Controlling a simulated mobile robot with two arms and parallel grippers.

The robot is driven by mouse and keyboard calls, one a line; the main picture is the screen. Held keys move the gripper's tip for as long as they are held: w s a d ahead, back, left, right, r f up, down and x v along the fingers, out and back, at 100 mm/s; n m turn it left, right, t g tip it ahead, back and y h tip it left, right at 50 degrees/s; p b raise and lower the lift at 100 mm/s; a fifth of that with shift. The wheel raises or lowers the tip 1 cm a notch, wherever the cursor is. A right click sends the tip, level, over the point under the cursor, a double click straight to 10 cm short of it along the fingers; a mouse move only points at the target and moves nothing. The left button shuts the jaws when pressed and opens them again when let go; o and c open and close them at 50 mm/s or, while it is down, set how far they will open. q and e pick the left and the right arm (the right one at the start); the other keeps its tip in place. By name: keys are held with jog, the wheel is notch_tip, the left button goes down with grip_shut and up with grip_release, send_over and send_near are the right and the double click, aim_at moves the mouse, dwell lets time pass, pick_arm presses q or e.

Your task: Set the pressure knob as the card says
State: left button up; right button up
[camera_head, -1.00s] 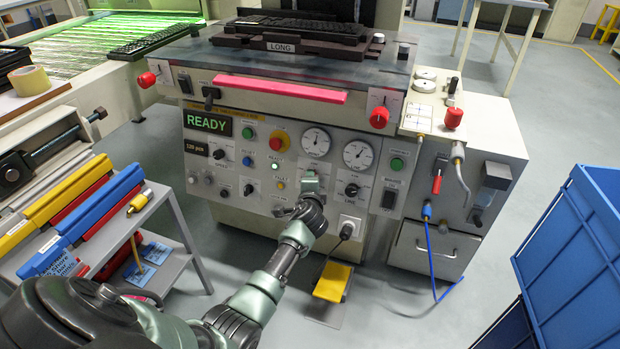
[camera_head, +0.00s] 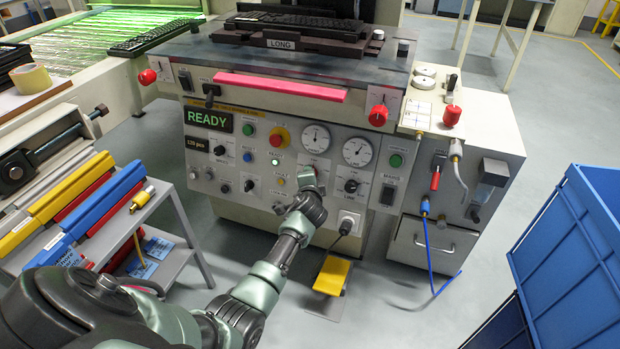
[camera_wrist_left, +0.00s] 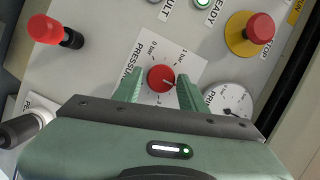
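The pressure knob (camera_wrist_left: 161,78) is a red round knob on a white plate with bar marks, in the left wrist view. Its pointer appears to face right in that view; the exact setting is too small to read. My left gripper (camera_wrist_left: 160,88) is open, with one green finger on each side of the knob and a visible gap to it. In the head view my left gripper (camera_head: 307,182) is at the front panel, below the gauges, and hides the knob. A white card (camera_head: 416,115) lies on the machine's right top; its writing is unreadable. My right gripper is out of view.
A red emergency button (camera_wrist_left: 260,28) and a pressure gauge (camera_wrist_left: 228,101) sit close by in the left wrist view, with a red-capped lever (camera_wrist_left: 44,29) at upper left. A yellow pedal (camera_head: 333,275) stands below the panel. Blue crates (camera_head: 575,250) stand right.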

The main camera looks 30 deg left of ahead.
pick_arm(q)
jog(key=shift+o, duration=0.6)
jog(key=p+v, duration=0.3)
jog(key=v, duration=0.4)
jog(key=shift+s+d+r, duration=0.2)
jog(key=shift+s+d, duration=0.05)
jog(key=shift+s, duration=0.05)
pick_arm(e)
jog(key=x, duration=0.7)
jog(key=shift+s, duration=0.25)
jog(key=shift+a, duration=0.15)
